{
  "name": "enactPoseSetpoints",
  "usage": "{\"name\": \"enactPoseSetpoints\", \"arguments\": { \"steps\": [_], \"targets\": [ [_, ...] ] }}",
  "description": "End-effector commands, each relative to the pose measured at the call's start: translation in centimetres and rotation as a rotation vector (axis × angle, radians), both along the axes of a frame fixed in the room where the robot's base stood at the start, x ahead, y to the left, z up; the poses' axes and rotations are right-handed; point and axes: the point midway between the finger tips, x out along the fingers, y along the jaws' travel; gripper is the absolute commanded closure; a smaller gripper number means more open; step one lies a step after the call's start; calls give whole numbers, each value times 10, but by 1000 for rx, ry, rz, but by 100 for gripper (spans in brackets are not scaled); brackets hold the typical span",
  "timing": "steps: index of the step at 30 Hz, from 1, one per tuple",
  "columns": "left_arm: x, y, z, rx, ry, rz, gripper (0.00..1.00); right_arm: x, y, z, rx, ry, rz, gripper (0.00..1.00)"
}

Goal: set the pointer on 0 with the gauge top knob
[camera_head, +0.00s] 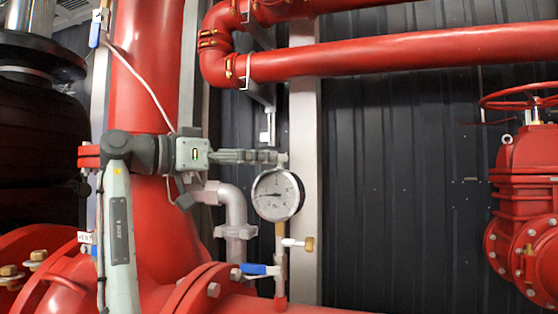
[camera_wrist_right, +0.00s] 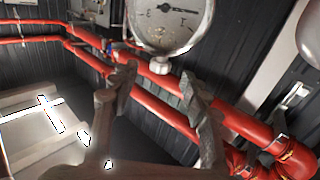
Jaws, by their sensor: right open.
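The round white-faced gauge (camera_head: 277,194) stands upright on a brass and metal stem in the head view. Its dark pointer lies roughly level, toward the left of the dial. A small grey top knob (camera_head: 282,158) shows above its rim.
A blue-handled valve (camera_head: 262,269) sits below the gauge. A thick red pipe (camera_head: 146,90) rises behind my arm. Red pipes (camera_head: 400,57) cross above, and a red handwheel valve (camera_head: 525,170) stands at the right. The dark wall panel between has free room before it.

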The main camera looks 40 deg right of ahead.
Motion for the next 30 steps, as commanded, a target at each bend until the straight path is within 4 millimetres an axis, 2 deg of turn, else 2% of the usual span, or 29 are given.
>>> {"name": "enactPoseSetpoints", "arguments": {
  "steps": [3, 9, 14, 21, 30],
  "targets": [
    [-1, 1, 0, 2, 5, 1, 60, -4, -21, 0, 1, 0, -1, 53],
    [-3, 2, -2, 5, 15, 4, 60, -9, -47, 0, 0, 1, 0, 53],
    [-3, 3, -2, 6, 19, 6, 60, -10, -55, -1, 0, 2, 2, 53],
    [-4, 3, -3, 6, 20, 6, 60, -10, -56, -1, 0, 2, 2, 53],
    [-4, 3, -3, 6, 20, 6, 60, -10, -56, 0, 0, 2, 2, 91]
  ]
}}
